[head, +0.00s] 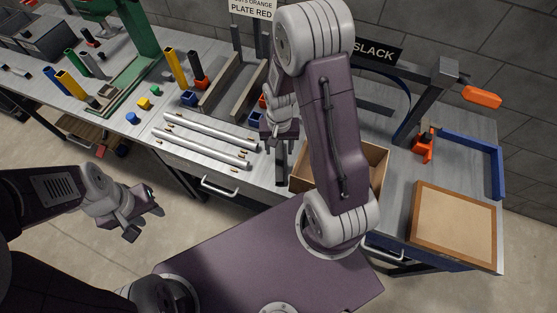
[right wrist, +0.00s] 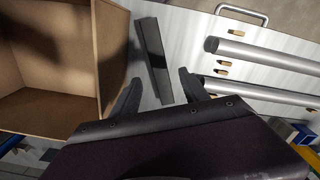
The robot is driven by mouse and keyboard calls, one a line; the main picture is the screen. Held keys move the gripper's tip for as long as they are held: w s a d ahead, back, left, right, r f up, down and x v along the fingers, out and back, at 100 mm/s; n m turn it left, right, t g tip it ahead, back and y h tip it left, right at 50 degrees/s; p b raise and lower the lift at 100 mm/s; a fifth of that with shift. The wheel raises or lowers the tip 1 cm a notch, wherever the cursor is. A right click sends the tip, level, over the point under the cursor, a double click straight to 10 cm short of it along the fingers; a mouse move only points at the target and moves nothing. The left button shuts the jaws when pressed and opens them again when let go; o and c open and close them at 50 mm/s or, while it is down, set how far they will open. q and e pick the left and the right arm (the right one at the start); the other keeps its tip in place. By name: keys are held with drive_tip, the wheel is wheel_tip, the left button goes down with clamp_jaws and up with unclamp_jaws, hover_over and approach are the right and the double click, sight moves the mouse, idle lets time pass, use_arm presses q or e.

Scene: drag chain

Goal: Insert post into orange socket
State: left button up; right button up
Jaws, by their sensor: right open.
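A dark grey post (right wrist: 154,58) lies on the metal bench in the right wrist view, beyond my right fingertips. It also shows in the head view (head: 282,168), below my right gripper (head: 280,135). My right gripper is open, with its two fingers (right wrist: 160,90) apart and the near end of the post between them in the picture. A second orange part (head: 262,101) is partly hidden by my right arm. My left gripper (head: 145,224) is open and empty, off the bench.
An open cardboard box (head: 377,165) stands right of the post. Two silver rods (head: 205,148) and several small brass pieces lie to its left. Grey rails (head: 222,85) stand behind. Another orange part (head: 424,147) and a wooden tray (head: 488,240) are on the right.

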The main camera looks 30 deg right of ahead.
sight(279, 159)
drive_tip(key=shift+s+d+f, duration=0.1)
drive_tip(key=shift+s+f, duration=0.05)
drive_tip(key=shift+f, duration=0.35)
drive_tip(key=shift+s+d+f, duration=0.1)
drive_tip(key=shift+f, duration=0.4)
drive_tip(key=f, duration=0.5)
drive_tip(key=shift+w+a+f, duration=0.1)
drive_tip(key=shift+w+a, duration=0.05)
drive_tip(key=shift+w, duration=0.1)
clamp_jaws()
